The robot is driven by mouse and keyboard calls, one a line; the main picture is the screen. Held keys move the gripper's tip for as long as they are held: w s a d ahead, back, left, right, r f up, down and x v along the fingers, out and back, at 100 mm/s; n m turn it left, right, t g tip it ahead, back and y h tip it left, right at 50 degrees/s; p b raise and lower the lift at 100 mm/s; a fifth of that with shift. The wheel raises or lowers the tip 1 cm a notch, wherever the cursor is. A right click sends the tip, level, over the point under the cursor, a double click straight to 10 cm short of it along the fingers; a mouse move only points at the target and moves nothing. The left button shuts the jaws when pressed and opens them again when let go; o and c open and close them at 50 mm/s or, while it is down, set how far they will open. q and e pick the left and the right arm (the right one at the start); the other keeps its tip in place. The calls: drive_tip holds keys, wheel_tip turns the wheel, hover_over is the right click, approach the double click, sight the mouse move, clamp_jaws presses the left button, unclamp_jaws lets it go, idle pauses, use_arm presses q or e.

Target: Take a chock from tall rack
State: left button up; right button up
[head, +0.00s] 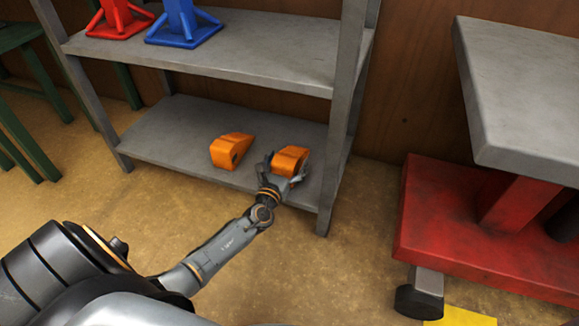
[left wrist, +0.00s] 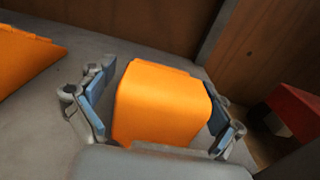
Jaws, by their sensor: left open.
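Two orange chocks sit on the lower shelf of the grey tall rack (head: 345,95). The left chock (head: 231,150) stands free, and part of it shows at the left edge of the left wrist view (left wrist: 25,58). My left gripper (head: 284,172) is at the right chock (head: 291,159), near the shelf's front edge. In the left wrist view the right chock (left wrist: 160,105) lies between the open fingers of the left gripper (left wrist: 155,112), one finger on each side. Whether the pads touch it I cannot tell. My right gripper is not in view.
A red stand (head: 115,18) and a blue stand (head: 184,25) are on the shelf above. A rack post stands right of the chocks. A red wheeled base (head: 470,235) with a grey top (head: 525,90) is at the right. Green legs (head: 30,140) stand at the left.

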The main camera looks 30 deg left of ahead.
use_arm(q)
drive_tip(key=c, duration=1.7)
drive_tip(key=shift+r, duration=0.15)
drive_tip(key=shift+c, duration=1)
drive_tip(key=shift+r, duration=0.1)
